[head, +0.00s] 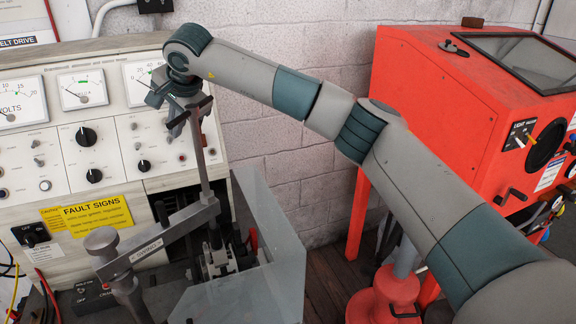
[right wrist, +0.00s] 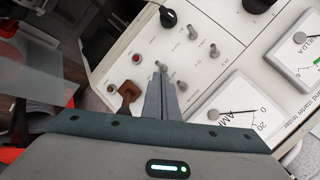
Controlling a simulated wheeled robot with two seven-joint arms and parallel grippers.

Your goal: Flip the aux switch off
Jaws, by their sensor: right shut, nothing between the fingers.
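The tester's cream control panel (head: 105,152) carries several small metal toggle switches; their labels are too small to read, so I cannot tell which is the aux switch. My right gripper (head: 177,120) is in front of the panel's right part, below the right-hand meter. In the right wrist view my right gripper (right wrist: 160,80) is shut and empty. Its fingertips are at one metal toggle (right wrist: 160,66); whether they touch it I cannot tell. Other toggles stand close by, one (right wrist: 183,87) just right of the fingers. My left gripper is not in view.
A red button (right wrist: 136,59) and a brown part (right wrist: 127,92) are left of the fingers. A black knob (right wrist: 168,17) is beyond them. A metal clamp arm (head: 165,228) and a clear guard (head: 270,240) stand below. A red cabinet (head: 425,100) is at right.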

